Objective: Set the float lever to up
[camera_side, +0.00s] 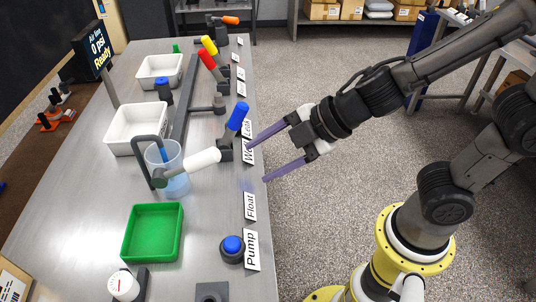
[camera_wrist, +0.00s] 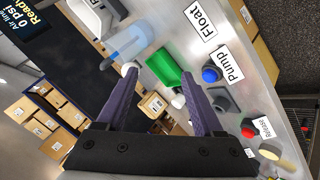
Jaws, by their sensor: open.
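A white-handled lever (camera_side: 202,160) lies nearly level beside a clear beaker (camera_side: 172,185), its grey end at the beaker's side. It seems to be the float lever; the Float label (camera_side: 250,206) is at the table edge nearby. My gripper (camera_side: 257,162) is open and empty, right of the white handle and just off the table edge, touching nothing that I can see. In the wrist view, my gripper's fingers (camera_wrist: 160,76) are spread. A white tip (camera_wrist: 129,69), probably the handle, shows at the left finger, largely hidden. The beaker shows beyond it (camera_wrist: 127,42).
A blue-handled lever (camera_side: 238,116) stands close behind the white handle. Red (camera_side: 206,59) and yellow (camera_side: 209,45) levers are farther back. A green tray (camera_side: 153,232) and a blue Pump button (camera_side: 232,245) are in front. White bins (camera_side: 137,128) stand at left.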

